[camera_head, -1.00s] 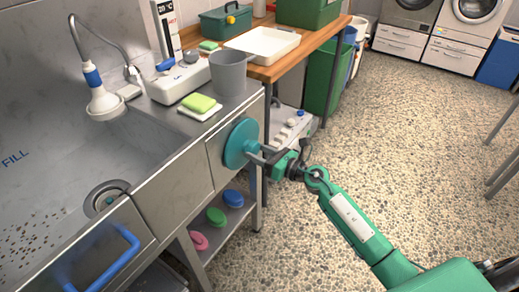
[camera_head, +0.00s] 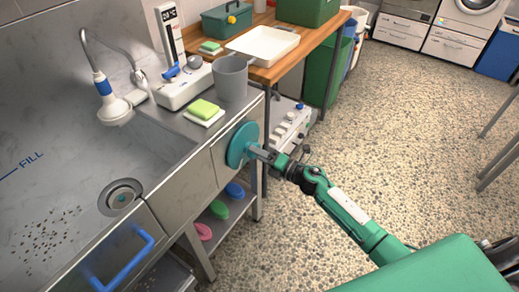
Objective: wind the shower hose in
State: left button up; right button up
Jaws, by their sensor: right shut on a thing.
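A round teal wheel (camera_head: 237,146) is mounted on the front panel of the steel sink. My right gripper (camera_head: 260,153) is at the wheel's right side, shut on a part of it, probably its handle; my fingers hide the part held. The shower head (camera_head: 111,104), white with a blue collar, hangs over the basin at the left. Its grey hose (camera_head: 87,48) arches up and bends down to the back rim of the sink. How the hose meets the wheel is hidden. My left gripper is out of view.
A grey cup (camera_head: 230,78) and a yellow-green sponge (camera_head: 202,109) stand on the sink ledge above the wheel. A blue handle (camera_head: 128,262) sticks out at the lower left. Brushes lie on the shelf below. Pebbled floor (camera_head: 400,130) at the right is open.

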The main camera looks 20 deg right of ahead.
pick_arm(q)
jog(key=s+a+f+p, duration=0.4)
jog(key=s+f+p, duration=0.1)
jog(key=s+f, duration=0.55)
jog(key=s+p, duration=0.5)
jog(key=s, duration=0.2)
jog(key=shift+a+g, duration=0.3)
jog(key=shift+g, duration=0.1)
pick_arm(e)
jog(key=shift+d+r+m, duration=0.1)
jog(key=shift+m, duration=7.1)
jog(key=shift+d+m, duration=0.1)
jog(key=shift+m, duration=7.1)
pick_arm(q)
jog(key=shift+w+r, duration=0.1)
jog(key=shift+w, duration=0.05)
